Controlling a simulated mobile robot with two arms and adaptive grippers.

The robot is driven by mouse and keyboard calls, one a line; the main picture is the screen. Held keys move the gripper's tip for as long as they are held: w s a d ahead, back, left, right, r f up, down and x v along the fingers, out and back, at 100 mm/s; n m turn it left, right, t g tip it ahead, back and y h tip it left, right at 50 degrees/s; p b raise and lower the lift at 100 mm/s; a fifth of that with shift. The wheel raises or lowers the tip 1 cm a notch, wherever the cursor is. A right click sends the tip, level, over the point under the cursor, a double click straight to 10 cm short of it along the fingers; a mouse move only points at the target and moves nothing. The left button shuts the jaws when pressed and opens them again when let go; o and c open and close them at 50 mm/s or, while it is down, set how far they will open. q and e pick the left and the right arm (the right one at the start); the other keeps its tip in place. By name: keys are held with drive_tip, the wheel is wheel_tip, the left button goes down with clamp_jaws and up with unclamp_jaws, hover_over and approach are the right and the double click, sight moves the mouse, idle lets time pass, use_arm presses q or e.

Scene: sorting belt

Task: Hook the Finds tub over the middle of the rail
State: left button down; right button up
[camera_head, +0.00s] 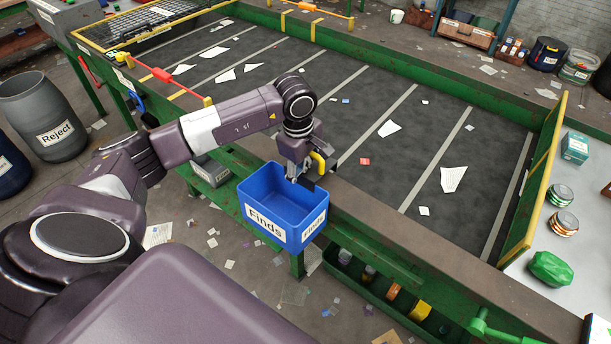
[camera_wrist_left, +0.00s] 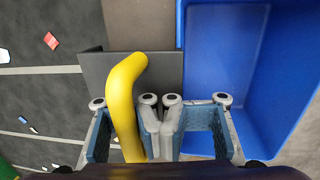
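The blue Finds tub (camera_head: 262,222) is at the near rail (camera_head: 372,222) of the belt, upright on its near side, left of the dark rail top. In the left wrist view its open, empty inside (camera_wrist_left: 240,60) fills the right. A dark plate (camera_wrist_left: 93,66) with a yellow handle (camera_wrist_left: 126,90) lies beside the tub's rim; the handle also shows in the head view (camera_head: 318,162). My left gripper (camera_head: 294,176) is over the tub's rim beside the handle. In the wrist view its fingertips (camera_wrist_left: 160,100) are together, with nothing clear between them. My right gripper is not in view.
The belt (camera_head: 330,120) carries scattered white scraps and a red piece (camera_head: 365,161). A grey Reject bin (camera_head: 42,115) stands at the left. A green trough (camera_head: 375,290) with several items lies below the rail. A table (camera_head: 590,215) at the right holds cans and a green lump.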

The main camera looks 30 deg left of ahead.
sight(307, 168)
use_arm(q)
drive_tip(key=shift+w+r, duration=0.1)
drive_tip(key=shift+r, duration=0.05)
drive_tip(key=shift+r+p, duration=1.65)
drive_tip(key=shift+r, duration=1.3)
drive_tip(key=shift+d+f, duration=0.1)
